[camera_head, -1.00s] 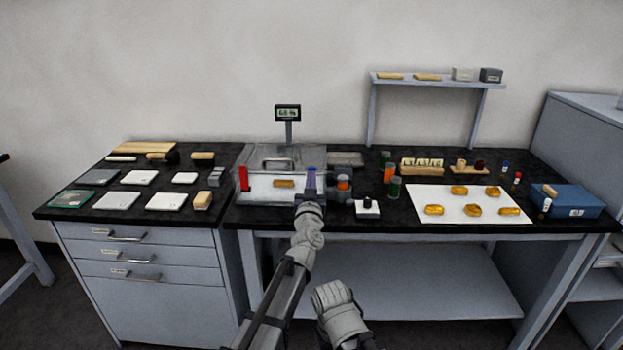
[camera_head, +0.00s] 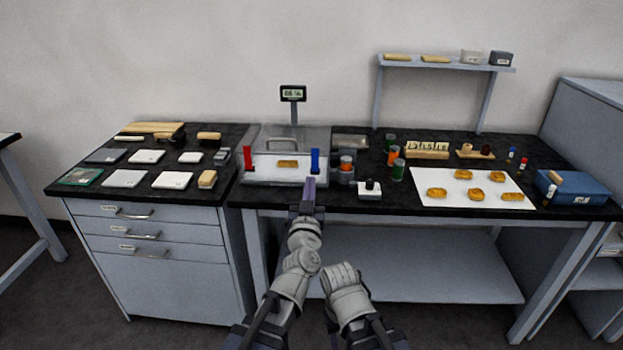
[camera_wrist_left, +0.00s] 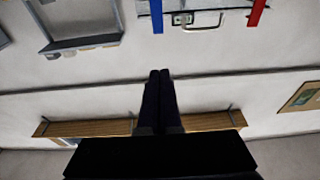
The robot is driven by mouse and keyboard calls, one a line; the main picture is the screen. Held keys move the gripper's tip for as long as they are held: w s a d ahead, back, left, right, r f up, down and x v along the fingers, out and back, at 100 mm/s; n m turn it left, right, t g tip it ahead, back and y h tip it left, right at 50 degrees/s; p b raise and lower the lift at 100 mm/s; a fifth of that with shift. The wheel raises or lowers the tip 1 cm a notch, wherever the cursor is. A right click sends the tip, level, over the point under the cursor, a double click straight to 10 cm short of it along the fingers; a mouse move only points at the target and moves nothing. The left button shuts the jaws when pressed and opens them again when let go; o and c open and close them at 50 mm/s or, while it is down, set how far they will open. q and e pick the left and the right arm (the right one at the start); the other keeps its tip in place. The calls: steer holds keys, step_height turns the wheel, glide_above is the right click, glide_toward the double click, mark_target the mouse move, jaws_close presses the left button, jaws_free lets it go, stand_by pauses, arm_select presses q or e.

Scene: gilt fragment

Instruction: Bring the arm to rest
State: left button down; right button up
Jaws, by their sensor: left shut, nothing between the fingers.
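My left gripper (camera_head: 309,183) is shut and empty, its fingers pointing away from me at the front edge of the bench, just in front of the clear-sided balance (camera_head: 285,137). In the left wrist view its two dark fingers (camera_wrist_left: 160,76) lie together with nothing between them. A gold piece (camera_head: 288,164) lies inside the balance, between a red upright (camera_head: 249,159) and a blue upright (camera_head: 315,161).
A white sheet (camera_head: 450,200) with several gold pieces lies right of the balance. Orange-and-green jars (camera_head: 393,155) stand between them. White tiles (camera_head: 125,178) lie on the left bench. A blue box (camera_head: 575,190) sits at the far right. Open space lies before the bench.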

stand_by(0.3)
arm_select(q)
steer(key=s+f+m+g+h, duration=0.2)
steer(key=f+g, duration=0.3)
steer(key=f, duration=0.3)
steer(key=s+f+m+g+h, duration=0.2)
steer(key=f+g, duration=0.3)
steer(key=f, duration=0.3)
steer(key=s+a+f+n+g+y, duration=0.2)
steer(key=s+a+f+g, duration=0.3)
steer(key=s+a, duration=0.25)
steer(key=s+a+f+n+g+y, duration=0.2)
steer(key=s+a+f+g+y, duration=0.1)
steer(key=s+a+f+g, duration=0.35)
steer(key=s+d+r+m+y, duration=0.1)
steer(key=s+d+m, duration=0.2)
steer(key=s+d, duration=0.65)
step_height(320, 180, up, 14)
steer(key=w+d+p, duration=0.1)
steer(key=p, duration=1.3)
steer(key=shift+w+d+t, duration=0.3)
steer(key=shift+w+t, duration=0.1)
steer(key=shift+t, duration=0.05)
